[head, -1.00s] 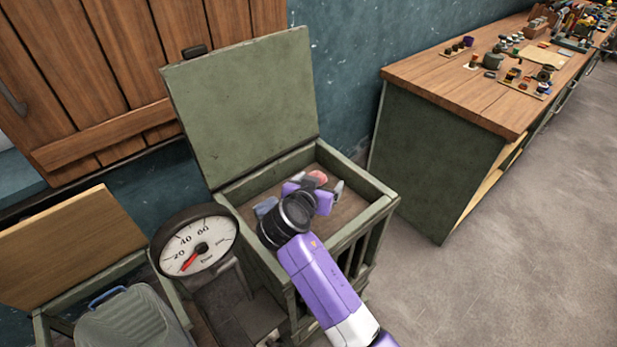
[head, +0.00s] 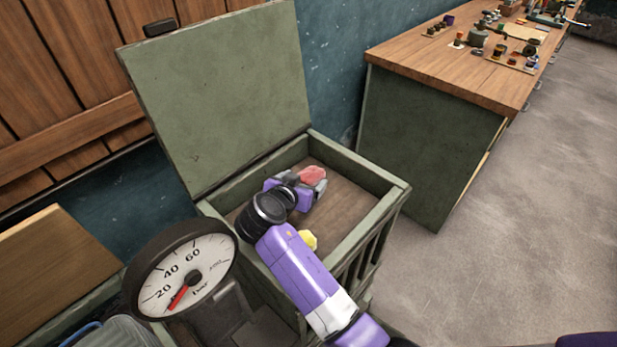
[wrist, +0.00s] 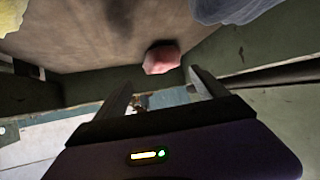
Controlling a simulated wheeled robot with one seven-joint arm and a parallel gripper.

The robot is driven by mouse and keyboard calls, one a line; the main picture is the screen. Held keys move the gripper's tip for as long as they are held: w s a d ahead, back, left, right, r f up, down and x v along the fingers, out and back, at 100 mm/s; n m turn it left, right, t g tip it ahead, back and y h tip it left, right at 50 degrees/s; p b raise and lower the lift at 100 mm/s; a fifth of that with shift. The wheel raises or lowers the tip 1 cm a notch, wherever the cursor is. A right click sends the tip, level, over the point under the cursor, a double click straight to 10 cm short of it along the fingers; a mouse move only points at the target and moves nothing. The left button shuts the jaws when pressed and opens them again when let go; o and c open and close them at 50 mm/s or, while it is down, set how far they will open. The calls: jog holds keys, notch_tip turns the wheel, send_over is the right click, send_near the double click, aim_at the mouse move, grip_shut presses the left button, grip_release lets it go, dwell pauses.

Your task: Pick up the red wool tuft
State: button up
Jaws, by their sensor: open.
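The red wool tuft (head: 312,175) lies in the open green slatted crate (head: 382,221), towards its back wall. My gripper (head: 312,188) is inside the crate, close to the tuft on its near side in the head view. In the wrist view the tuft (wrist: 161,58) shows just beyond the space between the two fingers (wrist: 160,92), which are apart with nothing between them. I cannot tell whether a finger touches the tuft.
A yellow tuft (head: 308,240) lies in the crate beside my arm; it also shows in the wrist view (wrist: 12,14). A grey-blue lump (wrist: 228,8) is at the wrist view's top. The raised lid (head: 220,95) stands behind, a dial gauge (head: 185,275) at left.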

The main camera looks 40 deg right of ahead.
aim_at(309, 177)
jog(key=shift+p+x, duration=0.65)
jog(key=shift+x, duration=2.35)
jog(key=shift+w+a+f, duration=0.1)
jog(key=shift+a+f, duration=0.05)
jog(key=c, duration=1.4)
